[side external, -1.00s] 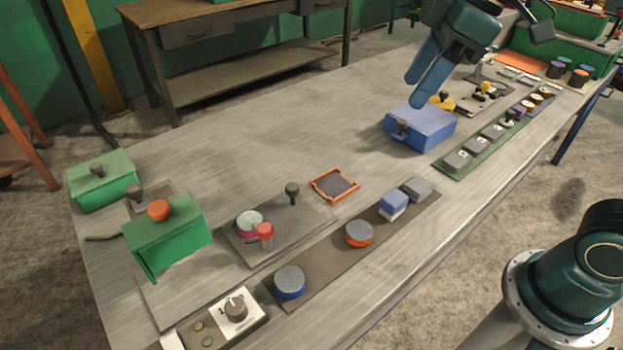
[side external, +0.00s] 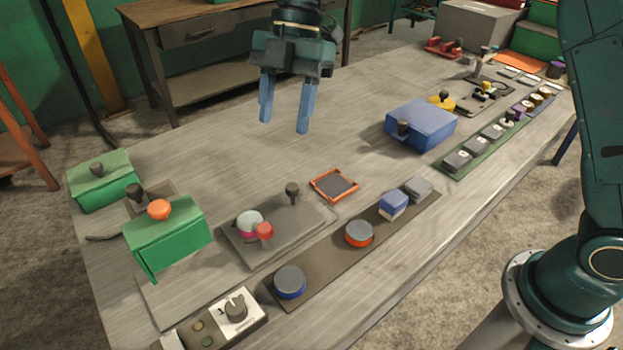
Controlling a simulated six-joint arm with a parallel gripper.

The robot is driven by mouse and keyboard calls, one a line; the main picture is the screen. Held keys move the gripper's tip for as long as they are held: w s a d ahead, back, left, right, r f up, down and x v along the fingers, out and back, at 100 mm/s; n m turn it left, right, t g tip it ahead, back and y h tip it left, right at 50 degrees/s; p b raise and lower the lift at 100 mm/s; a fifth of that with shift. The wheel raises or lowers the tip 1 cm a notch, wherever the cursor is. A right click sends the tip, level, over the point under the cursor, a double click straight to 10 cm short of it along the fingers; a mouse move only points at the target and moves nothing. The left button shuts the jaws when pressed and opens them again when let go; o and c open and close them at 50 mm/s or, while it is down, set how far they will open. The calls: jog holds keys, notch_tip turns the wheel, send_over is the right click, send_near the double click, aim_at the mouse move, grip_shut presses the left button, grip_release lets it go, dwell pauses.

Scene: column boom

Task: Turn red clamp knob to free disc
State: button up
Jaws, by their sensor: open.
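The red clamp knob (side external: 264,231) stands on a grey plate (side external: 290,238), at the near edge of a disc. The disc (side external: 249,223) is pale on top with a pink side, and the knob hides part of it. A dark knob on a post (side external: 292,192) rises from the same plate, to the right of the disc. My gripper (side external: 284,120) is open and empty, with its blue fingers pointing down. It hangs above the table, beyond the clamp plate, apart from the red knob.
A brown strip (side external: 325,262) in front carries round and square blocks. A blue box (side external: 421,125) is further right. Bare tabletop lies below my gripper.

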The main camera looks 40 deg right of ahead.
aim_at(264, 228)
jog(key=w+a+f+n+g, duration=0.1)
jog(key=w+a+f+n, duration=0.1)
jog(key=f, duration=0.4)
jog(key=a+n, duration=0.1)
jog(key=n, duration=0.1)
jog(key=shift+w+n+h, duration=0.2)
jog(key=shift+n+h, duration=0.1)
jog(key=shift+n, duration=0.1)
jog(key=shift+s+a+f, duration=0.1)
jog(key=shift+f, duration=0.2)
jog(key=shift+s+x, duration=0.2)
jog(key=shift+x, duration=6.5)
jog(key=shift+c, duration=0.2)
jog(key=shift+r, duration=0.1)
jog(key=c, duration=0.9)
